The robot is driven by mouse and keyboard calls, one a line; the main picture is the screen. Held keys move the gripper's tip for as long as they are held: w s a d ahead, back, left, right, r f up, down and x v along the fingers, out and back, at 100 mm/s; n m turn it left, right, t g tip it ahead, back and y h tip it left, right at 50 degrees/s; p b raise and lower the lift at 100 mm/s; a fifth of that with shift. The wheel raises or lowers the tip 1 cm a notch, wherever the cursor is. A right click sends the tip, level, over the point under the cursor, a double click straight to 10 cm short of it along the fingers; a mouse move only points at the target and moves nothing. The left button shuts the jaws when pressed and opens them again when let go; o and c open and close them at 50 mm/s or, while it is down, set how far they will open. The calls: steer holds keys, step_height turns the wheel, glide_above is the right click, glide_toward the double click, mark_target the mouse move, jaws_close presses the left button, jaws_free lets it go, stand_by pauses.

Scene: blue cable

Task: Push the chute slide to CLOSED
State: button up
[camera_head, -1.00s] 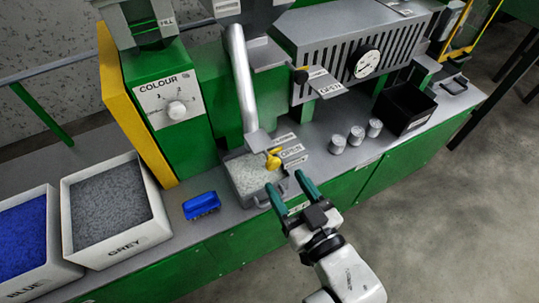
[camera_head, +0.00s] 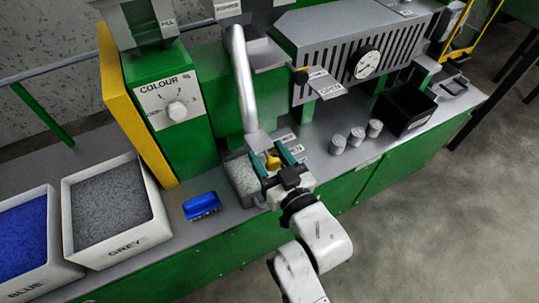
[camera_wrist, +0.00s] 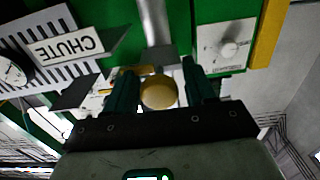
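The chute slide's yellow knob (camera_head: 273,161) is at the foot of the grey chute pipe (camera_head: 243,80), beside a label that read OPEN a second ago. My gripper (camera_head: 272,156) is open, with one green finger on each side of the knob. In the wrist view the round yellow knob (camera_wrist: 158,92) lies between the two fingers (camera_wrist: 156,88), with a visible gap on the right. Whether the left finger touches it I cannot tell. The slide plate is mostly hidden behind my gripper. A tray of pale granules (camera_head: 242,176) stands under the pipe.
Bins of grey (camera_head: 112,245) and blue (camera_head: 30,285) granules stand farther left. Several small metal cups (camera_head: 357,136) and a black box (camera_head: 404,108) are to the right.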

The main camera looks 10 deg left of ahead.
mark_target(265, 151)
jaws_close()
steer(key=b+x, duration=0.1)
steer(key=x, duration=0.2)
steer(key=shift+w+a+f, duration=0.1)
steer(key=shift+w, duration=0.1)
steer(key=shift+w+a, duration=0.2)
steer(key=shift+w, duration=0.15)
steer(key=shift+o, duration=0.6)
jaws_free()
steer(key=shift+w+a, duration=0.1)
steer(key=v, duration=1)
steer(key=shift+s+d, duration=0.25)
steer(key=shift+s, duration=0.1)
